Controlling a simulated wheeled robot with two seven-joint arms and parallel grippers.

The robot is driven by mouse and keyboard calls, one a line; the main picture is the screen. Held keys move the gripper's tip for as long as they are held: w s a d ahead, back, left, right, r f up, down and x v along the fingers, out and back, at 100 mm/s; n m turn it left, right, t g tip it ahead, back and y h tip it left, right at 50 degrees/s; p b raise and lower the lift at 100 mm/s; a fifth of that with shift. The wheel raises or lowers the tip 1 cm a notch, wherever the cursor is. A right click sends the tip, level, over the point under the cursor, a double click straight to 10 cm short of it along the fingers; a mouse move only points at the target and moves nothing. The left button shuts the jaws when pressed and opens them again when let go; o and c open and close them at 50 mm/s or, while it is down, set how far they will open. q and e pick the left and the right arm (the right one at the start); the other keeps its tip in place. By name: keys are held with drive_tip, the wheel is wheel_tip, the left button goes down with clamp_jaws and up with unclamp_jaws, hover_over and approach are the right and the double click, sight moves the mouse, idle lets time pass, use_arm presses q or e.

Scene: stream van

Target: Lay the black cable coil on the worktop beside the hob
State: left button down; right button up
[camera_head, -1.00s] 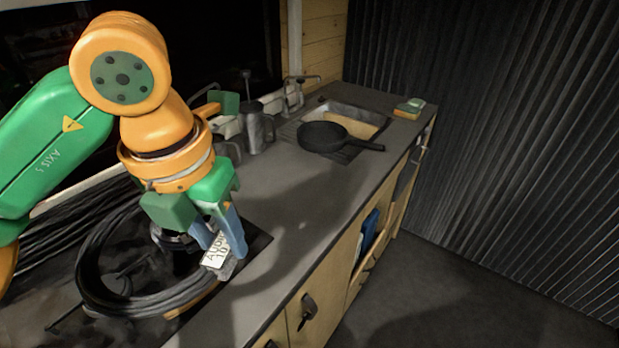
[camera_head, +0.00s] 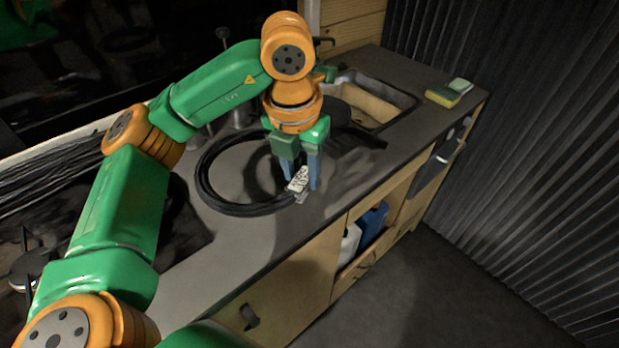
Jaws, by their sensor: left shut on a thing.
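The black cable coil (camera_head: 238,209) is a loose ring with a white printed tag (camera_head: 299,180). It is over the grey worktop (camera_head: 247,241), to the right of the dark hob (camera_head: 190,226). My left gripper (camera_head: 301,180) is shut on the coil at its right side, by the tag. The coil looks level and low; I cannot tell whether it touches the worktop. Part of the coil's far edge is hidden by my arm and gripper. My right gripper is not in view.
A black frying pan (camera_head: 362,137) is partly hidden behind my gripper, near the sink (camera_head: 372,99). A yellow and green sponge (camera_head: 443,95) lies at the worktop's far end. Drawers and an open shelf with a blue container (camera_head: 372,222) are below the front edge.

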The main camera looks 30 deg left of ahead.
use_arm(q)
drive_tip(key=w+f+p, duration=0.1)
drive_tip(key=w+f, duration=0.3)
drive_tip(key=shift+w+d+f, duration=0.1)
drive_tip(key=shift+w+f, duration=0.2)
drive_tip(key=shift+f, duration=0.1)
wheel_tip(320, 180, down, 3)
drive_tip(key=shift+f+p, duration=0.2)
drive_tip(key=shift+p, duration=0.85)
drive_tip(key=shift+w+f+b, duration=0.15)
drive_tip(key=shift+f+b, duration=0.25)
drive_tip(key=shift+c, duration=2.2)
unclamp_jaws()
drive_tip(key=shift+r, duration=0.1)
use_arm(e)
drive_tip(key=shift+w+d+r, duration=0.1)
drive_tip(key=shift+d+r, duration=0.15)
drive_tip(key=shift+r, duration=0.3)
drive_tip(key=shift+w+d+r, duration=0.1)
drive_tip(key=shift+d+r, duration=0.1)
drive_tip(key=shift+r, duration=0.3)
use_arm(q)
drive_tip(key=shift+r, duration=0.1)
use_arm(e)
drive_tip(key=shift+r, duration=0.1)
